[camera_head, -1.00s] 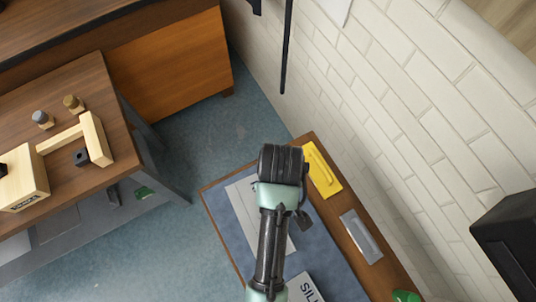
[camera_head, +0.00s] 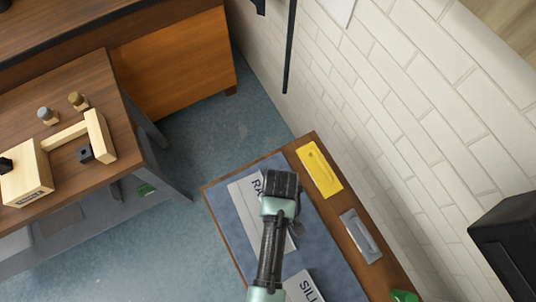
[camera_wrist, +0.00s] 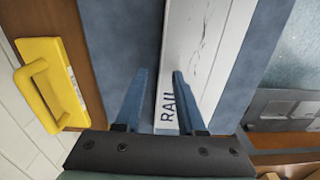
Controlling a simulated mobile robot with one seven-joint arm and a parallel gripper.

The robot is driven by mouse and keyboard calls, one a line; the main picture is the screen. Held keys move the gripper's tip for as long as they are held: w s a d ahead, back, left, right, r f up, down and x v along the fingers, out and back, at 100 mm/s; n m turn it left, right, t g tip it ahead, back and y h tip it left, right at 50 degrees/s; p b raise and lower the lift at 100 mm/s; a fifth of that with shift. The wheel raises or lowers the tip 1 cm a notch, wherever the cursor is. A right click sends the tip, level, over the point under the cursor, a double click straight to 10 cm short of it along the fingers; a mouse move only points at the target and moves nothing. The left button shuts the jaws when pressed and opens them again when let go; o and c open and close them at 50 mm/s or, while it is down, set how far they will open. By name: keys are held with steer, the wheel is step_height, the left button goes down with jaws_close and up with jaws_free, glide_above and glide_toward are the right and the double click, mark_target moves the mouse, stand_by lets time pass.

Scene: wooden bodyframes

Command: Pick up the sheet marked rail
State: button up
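The white sheet marked RAIL (camera_head: 243,215) lies on the blue mat of the low bench, partly hidden by my arm; only "RA" shows in the head view. In the wrist view the sheet (camera_wrist: 208,60) runs away from me, with its lettered end near my fingers. My gripper (camera_wrist: 160,72) is open and empty, its two blue fingers apart. One finger overlaps the sheet's lettered edge in the picture; the other is over the mat. I cannot tell the height of the fingers above it. In the head view my fingers are hidden under the wrist.
A second sheet lettered "SIL" (camera_head: 303,287) lies nearer on the mat (camera_head: 322,255). A yellow handled block (camera_head: 320,169) and a grey handled tool (camera_head: 360,236) lie on the bench's wooden strip along the brick wall. A wooden table (camera_head: 105,85) with wooden parts stands at left.

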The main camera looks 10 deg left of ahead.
jaws_close()
stand_by(1.4)
